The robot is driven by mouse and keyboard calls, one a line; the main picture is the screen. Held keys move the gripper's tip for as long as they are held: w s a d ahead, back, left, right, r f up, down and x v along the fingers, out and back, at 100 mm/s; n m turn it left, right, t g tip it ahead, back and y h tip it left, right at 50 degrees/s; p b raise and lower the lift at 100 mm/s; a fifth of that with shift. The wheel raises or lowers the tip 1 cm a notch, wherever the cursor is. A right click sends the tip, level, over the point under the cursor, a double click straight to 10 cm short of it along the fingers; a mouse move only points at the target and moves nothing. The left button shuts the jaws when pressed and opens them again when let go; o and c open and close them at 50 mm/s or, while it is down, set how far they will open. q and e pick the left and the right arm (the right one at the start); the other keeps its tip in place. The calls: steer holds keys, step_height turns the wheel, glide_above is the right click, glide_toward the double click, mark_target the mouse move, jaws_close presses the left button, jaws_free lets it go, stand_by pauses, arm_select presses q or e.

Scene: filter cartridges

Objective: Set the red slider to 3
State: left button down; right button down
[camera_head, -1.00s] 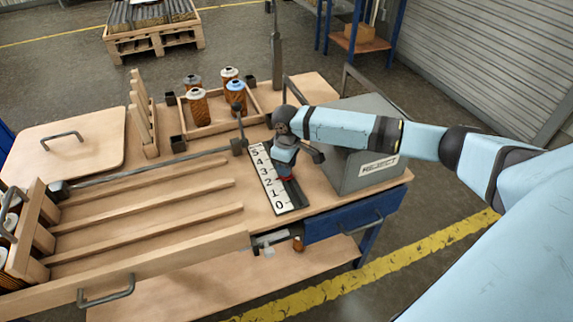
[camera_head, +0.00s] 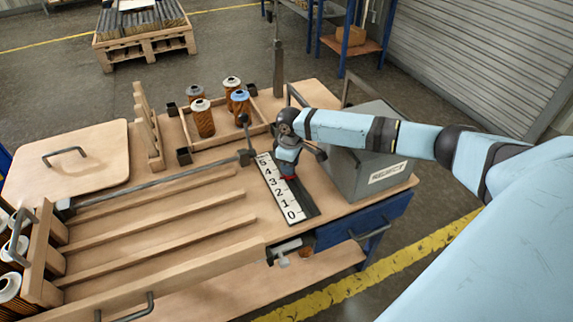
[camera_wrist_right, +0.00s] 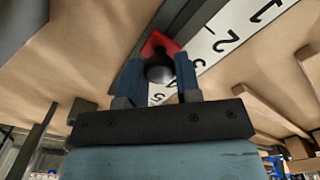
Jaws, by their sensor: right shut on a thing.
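The red slider (camera_wrist_right: 160,43) sits in a dark track beside a white number scale (camera_wrist_right: 222,42). In the head view only a bit of the red slider (camera_head: 289,178) shows under my right gripper (camera_head: 287,170), roughly level with the 3; its exact reading is partly hidden. The scale (camera_head: 278,190) runs from 0 at the near end to 5 at the far end. In the wrist view my right gripper (camera_wrist_right: 160,80) is shut on the slider's round dark knob (camera_wrist_right: 159,68), one finger on each side. My left gripper is not in view.
A grey reject box (camera_head: 375,165) stands close to the right of the scale. A wooden tray (camera_head: 262,128) with several cartridges is behind it. Wooden lanes (camera_head: 150,215) lie to the left. A dark rod with an upright handle (camera_head: 244,135) is near the far end of the scale.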

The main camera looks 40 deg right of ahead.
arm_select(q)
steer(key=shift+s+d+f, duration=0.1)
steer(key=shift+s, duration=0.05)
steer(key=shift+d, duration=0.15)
arm_select(e)
steer(key=c, duration=0.8)
jaws_free()
steer(key=shift+r, duration=0.3)
arm_select(q)
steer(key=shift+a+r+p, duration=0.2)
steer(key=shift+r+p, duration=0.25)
steer(key=shift+p, duration=0.25)
arm_select(e)
step_height(320, 180, up, 13)
steer(key=shift+r, duration=0.15)
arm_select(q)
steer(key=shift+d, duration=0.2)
